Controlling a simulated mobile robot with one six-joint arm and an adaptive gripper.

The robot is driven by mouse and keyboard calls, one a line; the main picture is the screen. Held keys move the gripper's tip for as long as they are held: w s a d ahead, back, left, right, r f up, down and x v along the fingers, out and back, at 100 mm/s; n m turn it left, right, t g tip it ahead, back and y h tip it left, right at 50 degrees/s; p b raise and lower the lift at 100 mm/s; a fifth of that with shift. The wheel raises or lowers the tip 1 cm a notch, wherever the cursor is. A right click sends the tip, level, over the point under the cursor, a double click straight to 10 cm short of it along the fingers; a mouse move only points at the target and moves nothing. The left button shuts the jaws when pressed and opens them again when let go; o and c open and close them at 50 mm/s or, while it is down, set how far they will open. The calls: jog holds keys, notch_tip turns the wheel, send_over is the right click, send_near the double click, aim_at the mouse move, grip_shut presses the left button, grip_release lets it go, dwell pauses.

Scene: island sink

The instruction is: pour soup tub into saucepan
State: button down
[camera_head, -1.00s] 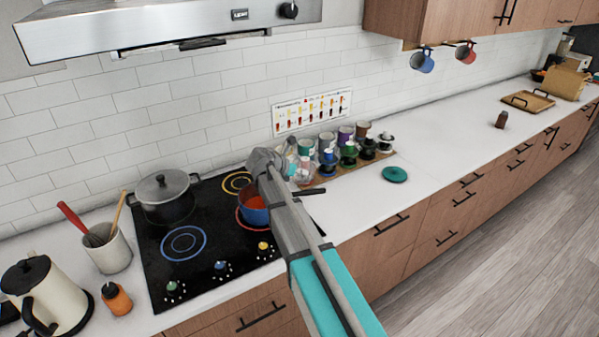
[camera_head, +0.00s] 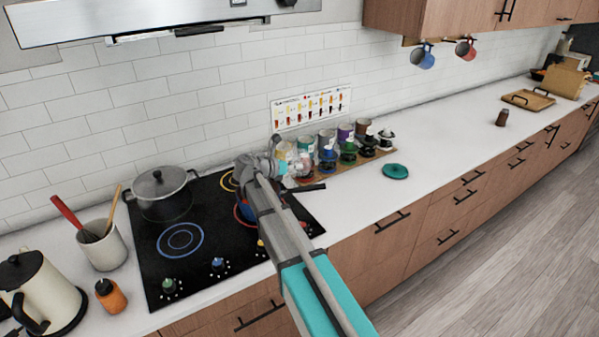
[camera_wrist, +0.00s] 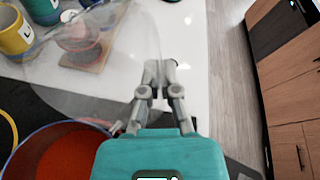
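The blue saucepan (camera_head: 241,213) stands on the right part of the black hob, mostly hidden behind my arm. In the wrist view, the saucepan (camera_wrist: 22,158) shows at lower left with red-orange soup inside. A clear, see-through tub (camera_wrist: 125,45) is tilted just beyond the pan, its wall reaching my fingers. It shows faintly in the head view (camera_head: 287,153). My gripper (camera_wrist: 160,68) has its fingers close together and appears shut on the tub's edge. No soup is visible in the tub. The exact contact is hard to see through the clear wall.
A lidded grey pot (camera_head: 163,195) stands at the hob's back left. Several labelled jars (camera_head: 327,145) stand on a board (camera_head: 372,158) behind and right of my gripper. A utensil crock (camera_head: 103,248) and kettle (camera_head: 42,290) are at left. The counter to the right is mostly clear.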

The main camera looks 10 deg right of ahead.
jog(key=h+b, duration=0.1)
jog(key=a+t+h+b, duration=0.1)
jog(key=b, duration=0.1)
jog(key=shift+s+a+r+h, duration=0.1)
jog(key=shift+s+r+h, duration=0.1)
jog(key=shift+h, duration=0.1)
jog(key=a+h+b, duration=0.1)
jog(key=b, duration=0.1)
jog(key=a+t+h+b, duration=0.1)
jog(key=h+b, duration=0.1)
jog(key=b, duration=0.1)
jog(key=s+a+r+t+h+b, duration=0.1)
jog(key=h+b, duration=0.1)
jog(key=b, duration=0.1)
jog(key=shift+n, duration=0.3)
dwell(1.5)
jog(key=shift+r, duration=0.1)
notch_tip(320, 180, up, 4)
jog(key=p, duration=0.4)
